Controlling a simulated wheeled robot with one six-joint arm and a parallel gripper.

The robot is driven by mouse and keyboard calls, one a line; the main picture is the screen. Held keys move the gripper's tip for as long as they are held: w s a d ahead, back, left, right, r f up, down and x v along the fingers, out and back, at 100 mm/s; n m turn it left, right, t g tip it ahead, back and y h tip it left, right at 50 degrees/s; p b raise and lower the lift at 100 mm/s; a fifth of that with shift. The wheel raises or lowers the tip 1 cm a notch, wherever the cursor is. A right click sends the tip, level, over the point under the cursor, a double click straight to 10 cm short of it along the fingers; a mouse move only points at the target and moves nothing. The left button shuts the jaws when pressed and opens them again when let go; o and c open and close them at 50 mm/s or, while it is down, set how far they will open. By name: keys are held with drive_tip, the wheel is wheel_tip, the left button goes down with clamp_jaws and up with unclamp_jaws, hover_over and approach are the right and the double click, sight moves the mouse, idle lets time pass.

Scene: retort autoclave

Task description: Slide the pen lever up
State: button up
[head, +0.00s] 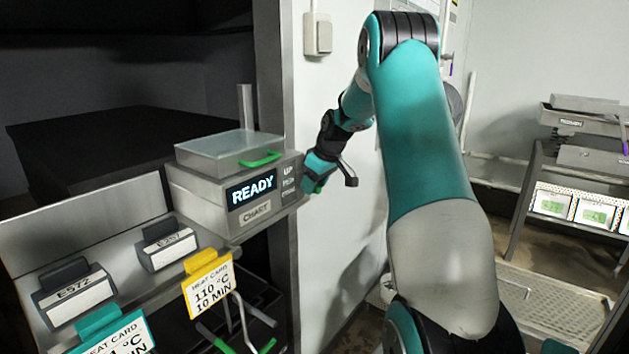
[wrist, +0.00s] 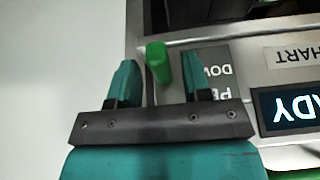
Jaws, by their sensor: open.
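The pen lever is a green knob (wrist: 157,62) on the side of the grey chart recorder (head: 205,200). In the upside-down wrist view it stands beside the "DOWN" end of the pen label (wrist: 217,72). My gripper (wrist: 158,72) is open, with one teal finger on each side of the knob. Gaps show between the knob and both fingers. In the head view my gripper (head: 315,183) is at the recorder's right edge, beside the UP/PEN/DOWN label (head: 288,182), and the lever cannot be made out there.
The recorder's display (head: 251,190) reads "READY" above a "CHART" label (head: 257,213). A clear-lidded box (head: 228,149) with a green handle sits on top. A yellow heat card (head: 208,285) and grey tag holders (head: 72,295) are below left. A white wall stands close behind my gripper.

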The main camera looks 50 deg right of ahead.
drive_tip(key=shift+f, duration=0.1)
clamp_jaws()
drive_tip(key=shift+w+r+p, duration=0.1)
drive_tip(key=shift+r+p, duration=1.1)
drive_tip(key=shift+r, duration=1.85)
drive_tip(key=shift+c, duration=0.3)
unclamp_jaws()
drive_tip(key=shift+r, duration=0.1)
drive_tip(key=shift+o, duration=0.3)
drive_tip(key=b+v, duration=0.1)
drive_tip(key=v, duration=1.6)
